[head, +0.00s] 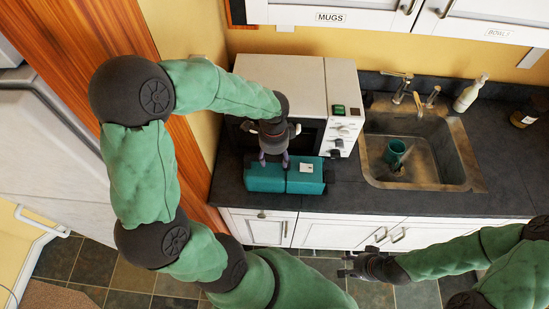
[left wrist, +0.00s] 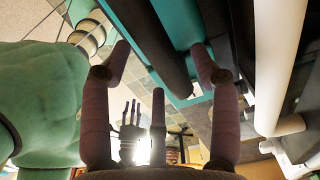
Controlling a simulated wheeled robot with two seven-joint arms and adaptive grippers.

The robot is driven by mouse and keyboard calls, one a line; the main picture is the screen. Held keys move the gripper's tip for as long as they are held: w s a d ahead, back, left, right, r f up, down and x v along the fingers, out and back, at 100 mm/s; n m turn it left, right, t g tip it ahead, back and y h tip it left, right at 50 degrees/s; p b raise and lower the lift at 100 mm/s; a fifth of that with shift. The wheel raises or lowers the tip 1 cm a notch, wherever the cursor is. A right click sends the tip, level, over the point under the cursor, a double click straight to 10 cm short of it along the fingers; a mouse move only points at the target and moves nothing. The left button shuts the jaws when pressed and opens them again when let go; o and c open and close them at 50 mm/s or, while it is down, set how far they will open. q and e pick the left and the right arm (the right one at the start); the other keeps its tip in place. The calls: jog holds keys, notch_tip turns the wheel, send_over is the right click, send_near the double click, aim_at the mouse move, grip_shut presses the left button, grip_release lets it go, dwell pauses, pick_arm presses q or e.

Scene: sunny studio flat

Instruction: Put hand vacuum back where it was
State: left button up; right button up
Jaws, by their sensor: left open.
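A boxy teal thing (head: 264,178) with dark parts and a small pale patch on top lies on the counter, in front of the microwave. I cannot tell for sure whether it is the hand vacuum; no other thing in view looks like one. My left gripper (head: 273,159) is open just above its back edge, fingers pointing down. In the left wrist view its purple fingers (left wrist: 160,55) stand apart on either side of a dark bar (left wrist: 163,50) beside the teal body (left wrist: 195,25). I see no grip on it. My right gripper (head: 345,266) is empty, fingers apart, in front of the cabinets.
The microwave (head: 300,85) stands close behind the teal thing. To the right is a sink (head: 440,150) with a teal cup (head: 395,153) in it and a tap behind. A white bottle (head: 470,95) and a dark jar (head: 528,112) stand farther right. The counter (head: 345,190) is bare right of the teal thing.

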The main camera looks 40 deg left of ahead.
pick_arm(q)
notch_tip(320, 180, up, 10)
jog(key=p, duration=0.1)
jog(key=shift+r, duration=0.15)
dwell(2.0)
